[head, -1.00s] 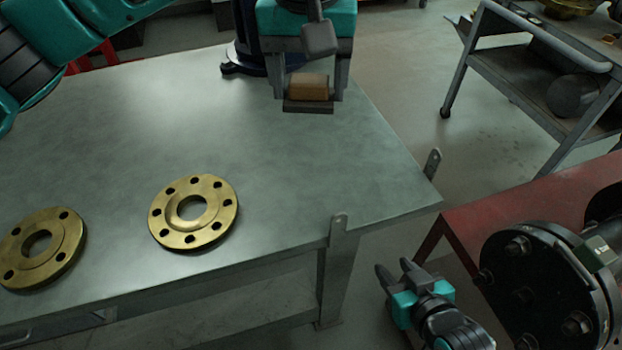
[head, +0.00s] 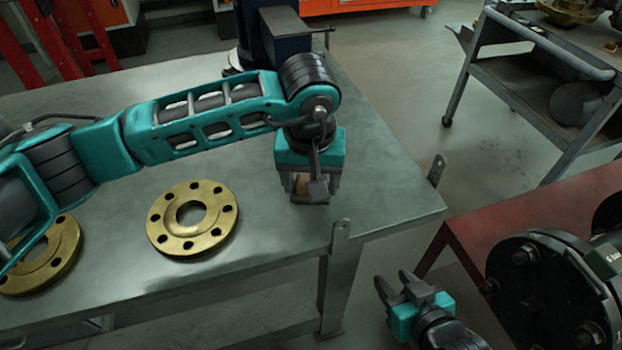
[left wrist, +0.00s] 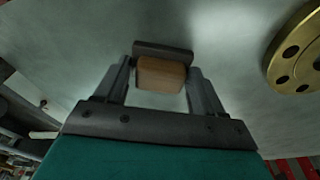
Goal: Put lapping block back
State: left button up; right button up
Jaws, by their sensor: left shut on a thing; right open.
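The lapping block, a brown wooden grip on a dark plate, is between the fingers of my left gripper (head: 310,188). In the head view the lapping block (head: 302,186) is mostly hidden by the gripper. The left wrist view shows its wooden grip (left wrist: 161,73) clamped between both fingers, with the dark plate beyond. It is low over the right part of the grey table (head: 265,245); I cannot tell whether it touches. My right gripper (head: 393,282) is open and empty, off the table's right front corner, beside the black bolted flange (head: 530,290).
A brass flange (head: 190,218) lies left of the left gripper, and another (head: 62,258) lies farther left. A dark vise-like fixture (head: 275,30) stands at the far edge. Upright metal tabs (head: 340,236) edge the near right corner. A red stand (head: 500,210) is right.

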pick_arm(q)
jog(key=shift+f, duration=0.15)
jog(key=shift+f, duration=0.15)
jog(key=o, duration=1.3)
jog(key=shift+r, duration=0.25)
jog(key=r, duration=0.4)
jog(key=s+r, duration=0.1)
jog(key=r, duration=0.6)
jog(key=shift+s+r+p, duration=0.35)
jog(key=shift+s+p, duration=0.05)
